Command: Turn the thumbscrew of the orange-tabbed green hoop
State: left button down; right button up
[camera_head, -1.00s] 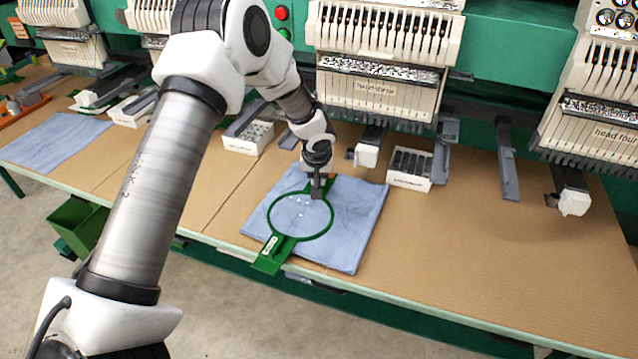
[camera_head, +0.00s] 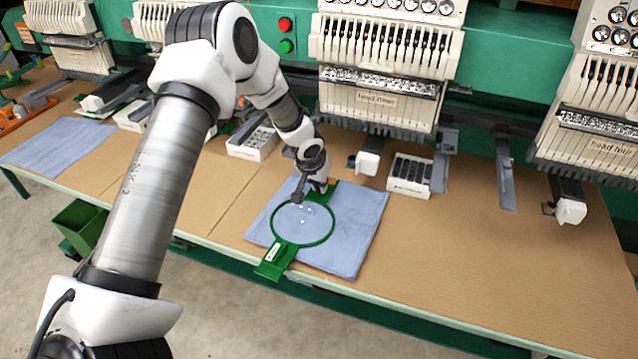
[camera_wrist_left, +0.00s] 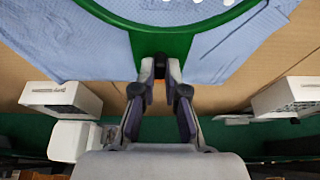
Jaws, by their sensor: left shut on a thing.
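The green hoop (camera_head: 333,227) lies on folded blue cloth on the table, with a green bracket (camera_head: 275,260) toward the front edge. My left gripper (camera_head: 309,192) points down at the hoop's far side. In the left wrist view, the hoop's green neck (camera_wrist_left: 162,44) runs to the fingertips, and my left gripper (camera_wrist_left: 161,70) is shut on a small dark thumbscrew (camera_wrist_left: 160,60) there. The fingers hide most of the thumbscrew. My right gripper is not in view.
The blue cloth (camera_head: 362,225) lies under the hoop. White bins (camera_head: 409,187) and (camera_head: 252,153) stand behind it, near the machine head (camera_head: 380,95). The cardboard-coloured table (camera_head: 480,245) is clear to the right.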

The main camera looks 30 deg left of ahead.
pick_arm(q)
jog(key=shift+f, duration=0.1)
jog(key=c, duration=1.2)
grip_release()
jog(key=shift+f, duration=0.1)
jog(key=v, duration=1.1)
jog(key=shift+r, duration=0.45)
jog(key=shift+s, duration=0.15)
